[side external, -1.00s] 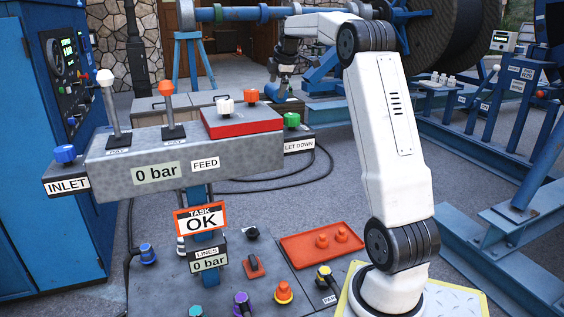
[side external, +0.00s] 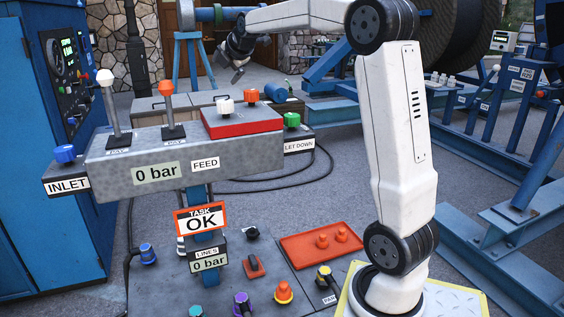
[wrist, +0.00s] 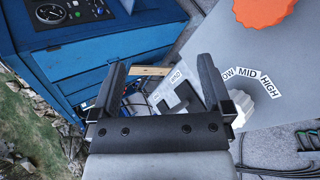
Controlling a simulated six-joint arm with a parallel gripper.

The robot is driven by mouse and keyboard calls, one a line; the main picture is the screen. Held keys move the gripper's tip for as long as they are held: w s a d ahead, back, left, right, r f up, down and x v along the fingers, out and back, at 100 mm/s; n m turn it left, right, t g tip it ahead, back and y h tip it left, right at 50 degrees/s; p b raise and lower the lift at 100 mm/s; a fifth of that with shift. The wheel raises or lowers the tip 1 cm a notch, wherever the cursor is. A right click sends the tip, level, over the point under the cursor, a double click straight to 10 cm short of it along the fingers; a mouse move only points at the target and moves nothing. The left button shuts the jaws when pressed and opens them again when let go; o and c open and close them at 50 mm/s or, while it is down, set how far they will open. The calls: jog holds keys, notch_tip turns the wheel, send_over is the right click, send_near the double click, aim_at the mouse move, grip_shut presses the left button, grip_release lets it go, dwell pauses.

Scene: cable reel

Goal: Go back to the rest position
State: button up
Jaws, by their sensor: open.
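My gripper (side external: 238,76) hangs in the air beyond the control console (side external: 235,158), tilted downward, at the upper middle of the side view. In the wrist view my gripper (wrist: 160,72) has its two black fingers wide apart with nothing held between them. The console's display reads 0 bar, and the orange-framed task sign (side external: 201,219) reads OK. The rest position itself is not marked in either view.
A white-knobbed lever (side external: 107,80) and an orange-knobbed lever (side external: 167,78) stand up from the console. A blue cabinet (side external: 50,200) is at the left. A large cable reel (side external: 455,35) stands behind my arm. Blue steel frames (side external: 500,110) fill the right.

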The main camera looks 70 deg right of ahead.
jog(key=a+f+n+y, duration=0.1)
jog(key=a+f+n, duration=0.1)
jog(key=a, duration=0.6)
jog(key=a+f+n+y, duration=0.1)
jog(key=a+f+n, duration=0.15)
jog(key=a, duration=0.55)
jog(key=s+a+f+m+g+y, duration=0.1)
jog(key=s+a+f+m+g, duration=0.1)
jog(key=s+a+f+m, duration=0.2)
jog(key=s+a+f+m+g+y, duration=0.1)
jog(key=s+a+f+m+g, duration=0.1)
jog(key=s+a+f+m, duration=0.3)
jog(key=s+a+f+m+g+y, duration=0.1)
jog(key=s+a+f+m, duration=0.3)
jog(key=s+f+m, duration=0.7)
notch_tip(320, 180, down, 6)
jog(key=shift+s+a+f+g, duration=0.25)
jog(key=shift+s+a+g, duration=0.1)
jog(key=shift+g, duration=0.25)
jog(key=shift+m, duration=0.25)
